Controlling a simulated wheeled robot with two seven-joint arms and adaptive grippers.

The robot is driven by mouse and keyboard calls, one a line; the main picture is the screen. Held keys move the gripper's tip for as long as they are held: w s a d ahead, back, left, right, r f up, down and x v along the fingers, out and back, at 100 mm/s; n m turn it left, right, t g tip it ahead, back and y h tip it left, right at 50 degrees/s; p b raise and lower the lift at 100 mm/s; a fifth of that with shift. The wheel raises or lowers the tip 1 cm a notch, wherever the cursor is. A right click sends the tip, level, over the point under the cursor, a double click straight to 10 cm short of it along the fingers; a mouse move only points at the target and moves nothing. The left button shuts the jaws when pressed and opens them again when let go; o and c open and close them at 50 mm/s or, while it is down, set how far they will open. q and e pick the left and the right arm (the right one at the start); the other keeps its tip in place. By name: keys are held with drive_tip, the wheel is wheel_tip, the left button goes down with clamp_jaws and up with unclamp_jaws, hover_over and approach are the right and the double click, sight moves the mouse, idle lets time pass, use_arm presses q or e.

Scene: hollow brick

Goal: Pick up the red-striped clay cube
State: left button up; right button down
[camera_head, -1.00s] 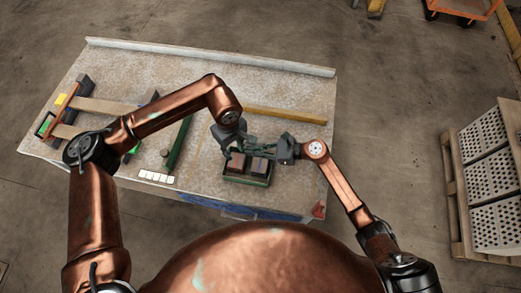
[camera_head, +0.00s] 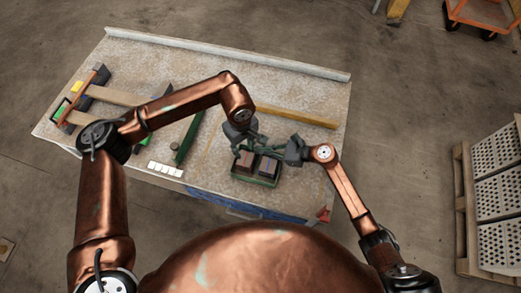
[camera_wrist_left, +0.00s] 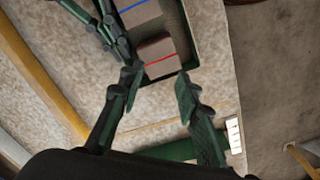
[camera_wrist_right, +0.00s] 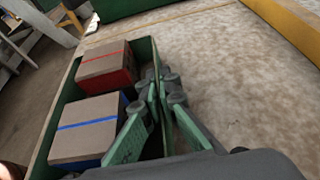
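The red-striped clay cube (camera_wrist_left: 157,52) sits in a green tray (camera_wrist_right: 157,48) beside a blue-striped cube (camera_wrist_left: 138,13). In the right wrist view the red-striped cube (camera_wrist_right: 107,63) is farther away than the blue-striped cube (camera_wrist_right: 88,128). In the head view both are small, in the tray (camera_head: 255,181). My left gripper (camera_wrist_left: 158,76) is open and empty, its fingers pointing toward the red-striped cube and apart from it.
The tray stands near the front right of a speckled table (camera_head: 310,95). A yellow bar (camera_head: 290,116) lies behind it, a green bar (camera_head: 188,138) and white tiles (camera_head: 166,168) to its left. Pallets of perforated blocks (camera_head: 497,190) stand on the floor at right.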

sight(248, 159)
use_arm(q)
drive_tip(key=o, duration=0.3)
drive_tip(key=shift+s+d+f+n, duration=0.1)
drive_tip(key=shift+s+d+n, duration=0.1)
drive_tip(key=shift+d+n, duration=0.3)
drive_tip(key=shift+o, duration=1)
drive_tip(key=shift+s+d+f+n+y, duration=0.1)
drive_tip(key=shift+s+d+n+y, duration=0.1)
drive_tip(key=shift+d+n+y, duration=0.3)
drive_tip(key=shift+s+d+f+n+y, duration=0.15)
drive_tip(key=shift+d+n+y, duration=0.2)
drive_tip(key=shift+d, duration=0.2)
drive_tip(key=f+n, duration=0.1)
drive_tip(key=f, duration=0.1)
drive_tip(key=f+n+t+y, duration=0.1)
drive_tip(key=f+n, duration=0.1)
drive_tip(key=f+n+y, duration=0.1)
drive_tip(key=f, duration=0.1)
drive_tip(key=shift+w+a+f+n+y, duration=0.15)
drive_tip(key=shift+a+n+y, duration=0.1)
drive_tip(key=shift+a+n, duration=0.15)
drive_tip(key=shift+w+x, duration=0.2)
drive_tip(key=shift+x, duration=2.55)
drive_tip(key=shift+c, duration=0.2)
